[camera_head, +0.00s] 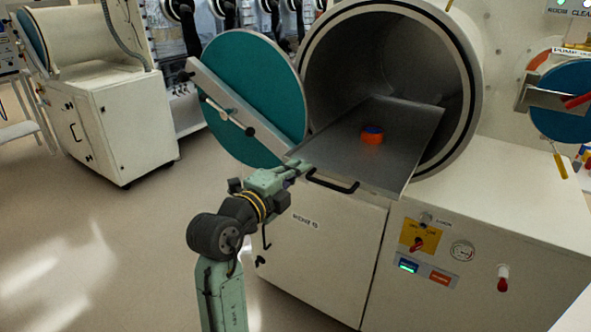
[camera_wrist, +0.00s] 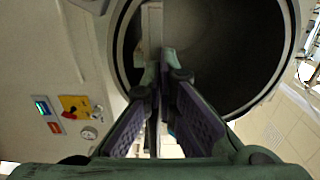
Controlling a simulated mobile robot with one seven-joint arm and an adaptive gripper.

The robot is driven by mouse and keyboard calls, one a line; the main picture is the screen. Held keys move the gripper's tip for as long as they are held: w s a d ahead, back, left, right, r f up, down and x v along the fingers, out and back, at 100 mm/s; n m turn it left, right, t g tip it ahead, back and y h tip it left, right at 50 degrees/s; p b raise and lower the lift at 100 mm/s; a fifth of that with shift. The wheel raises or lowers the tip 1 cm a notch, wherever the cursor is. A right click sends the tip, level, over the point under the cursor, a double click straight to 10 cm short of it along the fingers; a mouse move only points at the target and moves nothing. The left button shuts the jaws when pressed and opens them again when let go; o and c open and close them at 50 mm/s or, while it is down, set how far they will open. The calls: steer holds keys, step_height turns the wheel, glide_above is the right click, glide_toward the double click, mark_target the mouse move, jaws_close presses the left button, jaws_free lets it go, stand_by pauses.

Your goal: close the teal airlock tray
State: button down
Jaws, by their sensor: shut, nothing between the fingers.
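The airlock tray (camera_head: 400,130) is a flat grey metal plate. It sticks out of the round chamber (camera_head: 385,60), whose hinged teal door (camera_head: 255,95) stands open at the left. A black handle (camera_head: 333,185) runs along the tray's front edge. In the wrist view my gripper (camera_wrist: 165,78) is shut and empty, facing the dark chamber opening (camera_wrist: 215,50). A pale upright strip there may be the tray's edge.
The white cabinet (camera_head: 325,255) under the chamber carries a control panel (camera_head: 430,255) and a red-tipped knob (camera_head: 503,278). Another blue round door (camera_head: 565,100) is at the right. A second white unit (camera_head: 110,110) stands far left. Floor (camera_head: 100,240) at left is clear.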

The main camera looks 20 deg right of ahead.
mark_target(344, 134)
steer(key=b+x, duration=0.6)
steer(key=x, duration=1.8)
steer(key=shift+b, duration=0.35)
